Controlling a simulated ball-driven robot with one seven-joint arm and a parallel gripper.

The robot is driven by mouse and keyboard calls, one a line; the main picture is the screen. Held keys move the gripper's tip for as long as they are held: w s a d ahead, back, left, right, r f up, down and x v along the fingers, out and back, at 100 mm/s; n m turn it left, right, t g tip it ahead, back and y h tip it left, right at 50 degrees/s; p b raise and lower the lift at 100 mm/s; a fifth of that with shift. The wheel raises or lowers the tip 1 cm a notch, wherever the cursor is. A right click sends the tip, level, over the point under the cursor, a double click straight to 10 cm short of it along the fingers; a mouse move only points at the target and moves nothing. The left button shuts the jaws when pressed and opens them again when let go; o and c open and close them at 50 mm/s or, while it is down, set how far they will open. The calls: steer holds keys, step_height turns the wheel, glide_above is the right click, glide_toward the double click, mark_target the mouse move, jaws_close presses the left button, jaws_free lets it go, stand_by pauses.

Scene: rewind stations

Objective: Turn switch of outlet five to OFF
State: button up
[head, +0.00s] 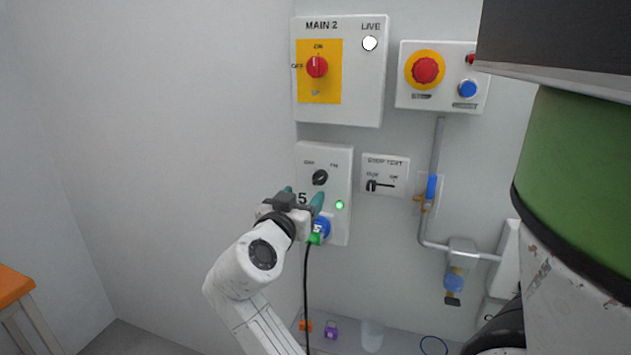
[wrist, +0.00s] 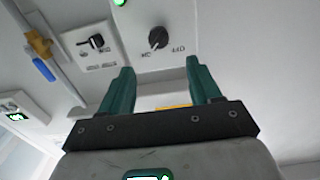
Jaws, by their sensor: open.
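The outlet panel marked 5 (head: 341,158) is a white box on the wall below the MAIN 2 box. Its black rotary switch (head: 320,177) sits near the top between two small labels; the handle slants, and which label it points at is hard to tell. A green lamp (head: 340,205) is lit below it. My gripper (head: 303,196) is open and empty, in front of the panel and just below the switch. In the wrist view the switch (wrist: 157,38) shows beyond and between the green fingertips (wrist: 161,70), apart from them.
The MAIN 2 box (head: 365,85) has a red knob on yellow. Right of it is a box with a red emergency button (head: 425,70). A lever switch plate (head: 385,175) and a grey pipe (head: 436,145) are right of the outlet. Left wall is bare.

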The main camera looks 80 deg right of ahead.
mark_target(318, 179)
steer(key=d, duration=0.3)
steer(key=s+d+p, duration=0.1)
steer(key=d, duration=0.5)
steer(key=shift+s+d+p, duration=0.15)
steer(key=shift+d+p, duration=0.2)
steer(key=shift+d, duration=0.05)
steer(key=c, duration=1)
